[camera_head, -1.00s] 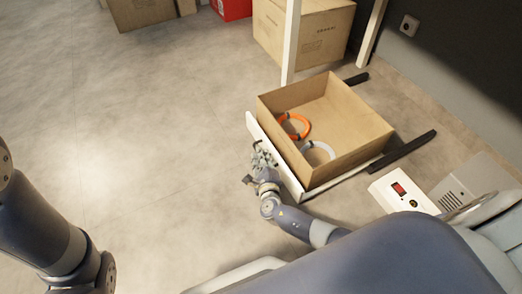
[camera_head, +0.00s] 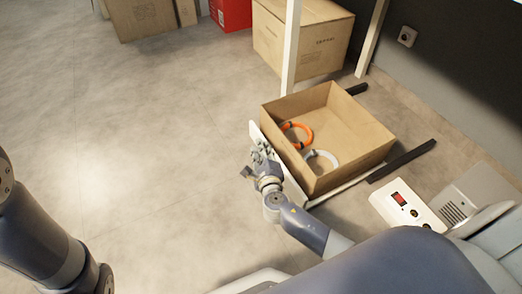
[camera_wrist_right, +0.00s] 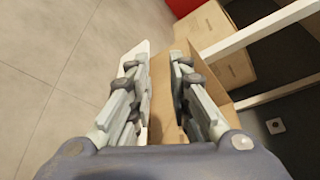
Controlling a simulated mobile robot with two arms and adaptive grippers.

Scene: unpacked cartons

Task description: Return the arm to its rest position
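My right gripper (camera_head: 257,163) is beside the left wall of an open cardboard box (camera_head: 365,130), at the white panel (camera_head: 257,134) that borders it. In the right wrist view, the two fingers of my right gripper (camera_wrist_right: 154,68) stand apart, with the white panel edge and brown cardboard behind the gap. Nothing is clearly held between them. An orange ring (camera_head: 309,137) and a white ring (camera_head: 334,158) lie in the box. My left arm shows at the left edge, but its gripper is outside the view.
A closed carton (camera_head: 300,42) stands behind the box near a white post (camera_head: 291,50). More cartons (camera_head: 142,17) and a red box (camera_head: 232,12) are at the back. A dark rail (camera_head: 402,160) and a white device with a red display (camera_head: 405,205) lie to the right. The left floor is clear.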

